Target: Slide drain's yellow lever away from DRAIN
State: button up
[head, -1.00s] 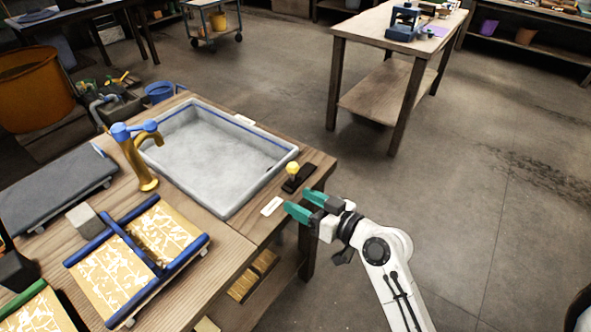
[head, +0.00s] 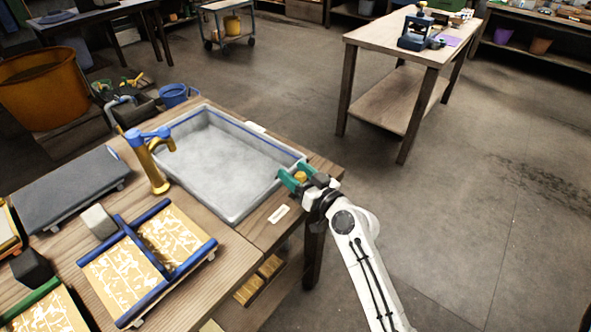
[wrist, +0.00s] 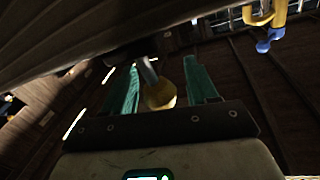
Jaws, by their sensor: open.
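The drain's yellow lever knob (head: 300,177) is at the near right corner of the grey basin (head: 228,213), mostly hidden by my gripper in the head view. My gripper (head: 294,179) has its green fingers around the knob. In the wrist view the yellow knob (wrist: 160,94) sits between the two open green fingers, nearer the left one, with gaps showing. The knob's dark base is hidden in the head view. A white label (head: 279,213) lies on the wooden bench beside the lever; its text is too small to read.
A gold tap with blue handles (head: 156,160) stands left of the basin. A blue-framed mould (head: 147,259) lies on the bench in front. The bench's right edge is close to my gripper. Open floor lies to the right, before another wooden table (head: 392,52).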

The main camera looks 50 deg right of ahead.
jog(key=shift+w, duration=0.2)
grip_shut()
dwell(0.5)
